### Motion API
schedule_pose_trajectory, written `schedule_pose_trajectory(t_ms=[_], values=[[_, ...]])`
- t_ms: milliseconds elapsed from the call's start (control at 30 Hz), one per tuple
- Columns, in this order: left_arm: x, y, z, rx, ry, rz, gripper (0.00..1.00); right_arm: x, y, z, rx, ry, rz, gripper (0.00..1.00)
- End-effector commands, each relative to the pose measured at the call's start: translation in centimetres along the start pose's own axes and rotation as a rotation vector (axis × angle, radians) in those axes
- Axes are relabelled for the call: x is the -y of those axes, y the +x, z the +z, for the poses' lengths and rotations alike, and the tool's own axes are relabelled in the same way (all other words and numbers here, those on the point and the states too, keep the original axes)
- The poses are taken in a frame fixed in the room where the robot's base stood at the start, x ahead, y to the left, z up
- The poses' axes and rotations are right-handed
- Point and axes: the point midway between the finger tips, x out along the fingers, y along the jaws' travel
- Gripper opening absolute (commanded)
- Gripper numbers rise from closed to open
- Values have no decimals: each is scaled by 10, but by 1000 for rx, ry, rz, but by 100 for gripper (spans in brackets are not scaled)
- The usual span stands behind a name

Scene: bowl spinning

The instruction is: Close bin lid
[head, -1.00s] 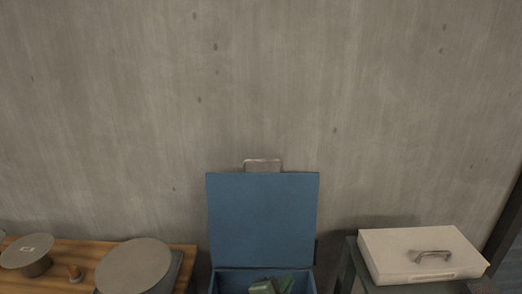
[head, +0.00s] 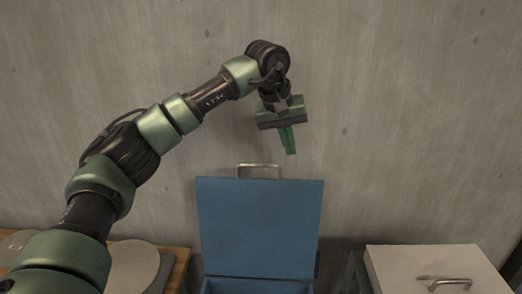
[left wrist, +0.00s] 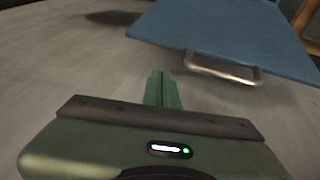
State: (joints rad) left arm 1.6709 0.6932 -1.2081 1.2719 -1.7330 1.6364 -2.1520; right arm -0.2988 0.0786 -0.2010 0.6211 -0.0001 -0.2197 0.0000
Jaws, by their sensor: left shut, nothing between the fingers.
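The blue bin (head: 258,287) stands low in the middle of the head view. Its blue lid (head: 260,228) stands open and upright, with a metal handle (head: 258,171) on its top edge. My left gripper (head: 291,152) is shut and empty, pointing down just above and to the right of the handle, apart from it in the picture. In the left wrist view its green fingers (left wrist: 163,74) are together, with the lid (left wrist: 235,35) and its handle (left wrist: 222,70) beyond and to the right. The right gripper is not in view. The bin's inside is mostly out of frame.
A white case (head: 435,265) with a metal handle lies on a stand at the right. A wooden table with a round grey disc (head: 132,265) is at the left, partly behind my left arm. A concrete wall (head: 420,110) rises behind the bin.

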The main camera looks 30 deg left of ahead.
Motion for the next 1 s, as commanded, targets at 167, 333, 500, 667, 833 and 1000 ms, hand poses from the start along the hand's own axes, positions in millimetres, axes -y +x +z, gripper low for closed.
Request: schedule_pose_trajectory(t_ms=[167,333,500,667,833,1000], values=[[65,-55,-30,-58,27,-210,0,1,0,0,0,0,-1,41],[81,-58,-34,-59,31,-257,0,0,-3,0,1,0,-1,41],[87,-30,-35,-55,31,-255,0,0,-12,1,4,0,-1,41],[95,4,-38,-56,30,-254,0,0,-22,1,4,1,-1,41],[101,28,-35,-60,34,-250,0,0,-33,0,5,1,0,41],[100,22,-15,-60,34,-250,0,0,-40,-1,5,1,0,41]])
